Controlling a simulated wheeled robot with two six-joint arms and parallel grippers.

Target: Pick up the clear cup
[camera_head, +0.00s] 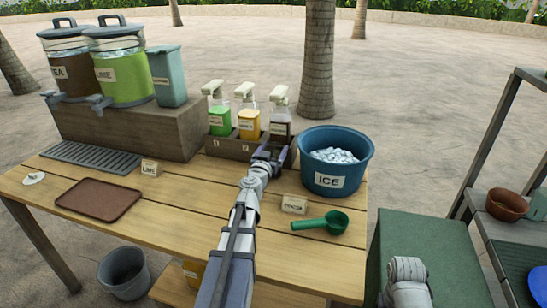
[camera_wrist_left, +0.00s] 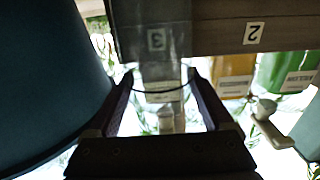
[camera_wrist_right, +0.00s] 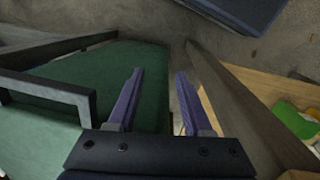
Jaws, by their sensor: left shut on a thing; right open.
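The clear cup (camera_wrist_left: 161,82) shows faintly in the left wrist view as a see-through shape with a thin dark curved rim. It lies between the fingers of my left gripper (camera_wrist_left: 160,74), which is shut on it. In the head view my left gripper (camera_head: 273,158) is at the back of the table, between the bottle rack and the ice bucket. The cup cannot be made out clearly there. My right gripper (camera_wrist_right: 157,75) is open and empty in the right wrist view, above a green surface.
The blue ice bucket (camera_head: 336,176) stands close right of my left gripper. The bottle rack (camera_head: 229,147) with pump bottles is close left. A green scoop (camera_head: 320,222) and small label cards lie in front. A brown tray (camera_head: 98,200) and drink dispensers (camera_head: 118,75) are left.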

